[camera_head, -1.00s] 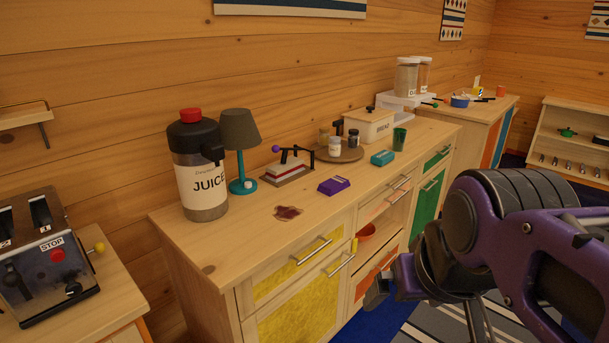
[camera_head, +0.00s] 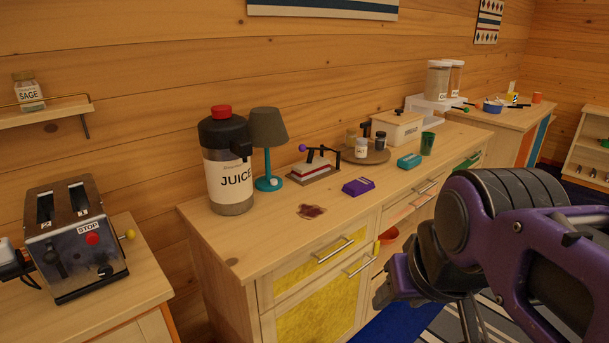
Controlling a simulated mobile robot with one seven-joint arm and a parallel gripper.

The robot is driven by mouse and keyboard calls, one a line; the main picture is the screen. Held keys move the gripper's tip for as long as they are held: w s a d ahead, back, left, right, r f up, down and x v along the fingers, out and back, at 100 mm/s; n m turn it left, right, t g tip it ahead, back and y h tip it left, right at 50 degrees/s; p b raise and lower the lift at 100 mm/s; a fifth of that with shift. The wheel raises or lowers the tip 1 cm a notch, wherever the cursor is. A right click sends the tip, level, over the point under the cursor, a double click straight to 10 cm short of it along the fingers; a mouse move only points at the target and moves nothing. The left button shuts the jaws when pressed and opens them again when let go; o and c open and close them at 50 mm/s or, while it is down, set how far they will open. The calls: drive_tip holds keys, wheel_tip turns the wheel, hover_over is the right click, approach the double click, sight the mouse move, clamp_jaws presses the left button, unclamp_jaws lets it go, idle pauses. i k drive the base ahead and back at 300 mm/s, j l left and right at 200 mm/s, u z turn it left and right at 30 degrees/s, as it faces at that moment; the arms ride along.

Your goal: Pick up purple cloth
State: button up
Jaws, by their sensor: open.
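The purple cloth (camera_head: 358,187) is a small folded block with a pale mark on its front edge. My gripper (camera_head: 384,292) shows only in part at the end of my purple and black arm. It is open, in front of the counter, to the right of and nearer than the cloth. It is apart from the cloth, and I see nothing held in it.
A juice dispenser (camera_head: 228,170), a lamp (camera_head: 268,140), a lever press (camera_head: 314,168), a teal box (camera_head: 409,161) and a green cup (camera_head: 427,144) stand nearby. A toaster (camera_head: 75,240) is at left.

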sight(356, 188)
drive_tip(key=i+l+u, duration=0.2)
drive_tip(key=u, duration=0.2)
drive_tip(key=i+l+u, duration=0.1)
drive_tip(key=l+u, duration=0.15)
drive_tip(key=u, duration=0.15)
drive_tip(key=i+l+u, duration=0.1)
drive_tip(key=l, duration=0.3)
drive_tip(key=i+l+u, duration=0.15)
drive_tip(key=l, duration=0.25)
drive_tip(key=i+l+u, duration=0.1)
drive_tip(key=l, duration=0.3)
drive_tip(key=i+l+u, duration=0.1)
drive_tip(key=l, duration=0.3)
